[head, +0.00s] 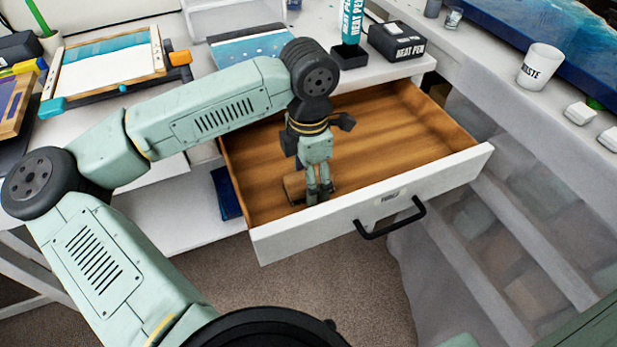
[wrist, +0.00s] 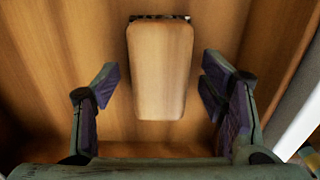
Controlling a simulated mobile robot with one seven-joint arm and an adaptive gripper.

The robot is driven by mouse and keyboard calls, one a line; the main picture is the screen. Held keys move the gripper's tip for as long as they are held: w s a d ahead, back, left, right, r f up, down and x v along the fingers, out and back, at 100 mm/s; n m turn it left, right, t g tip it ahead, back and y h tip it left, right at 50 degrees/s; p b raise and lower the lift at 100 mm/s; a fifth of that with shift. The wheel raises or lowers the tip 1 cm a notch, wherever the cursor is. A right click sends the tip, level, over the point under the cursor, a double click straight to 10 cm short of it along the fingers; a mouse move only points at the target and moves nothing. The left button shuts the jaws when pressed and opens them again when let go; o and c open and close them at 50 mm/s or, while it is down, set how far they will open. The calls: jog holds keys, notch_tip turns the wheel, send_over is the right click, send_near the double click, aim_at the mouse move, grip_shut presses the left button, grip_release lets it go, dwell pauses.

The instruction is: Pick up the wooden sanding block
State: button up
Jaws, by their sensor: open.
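The wooden sanding block (wrist: 160,70) lies on the wooden floor of the open drawer. In the wrist view it is a tan block with rounded corners and a dark strip along its far edge. My gripper (wrist: 160,95) is open, with one finger on each side of the block's near part and a gap on both sides. In the head view my gripper (head: 319,196) points down into the drawer near its front left. The block (head: 294,186) is there partly hidden behind the fingers.
The open drawer (head: 369,205) has a white front with a black handle (head: 390,218). Its right side is empty. A heat pen box (head: 396,41), a teal bottle (head: 352,22) and a waste cup (head: 540,66) stand on the surfaces above. The drawer wall shows close at right in the wrist view.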

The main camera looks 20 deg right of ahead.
jog(key=shift+c, duration=0.2)
jog(key=c, duration=1.2)
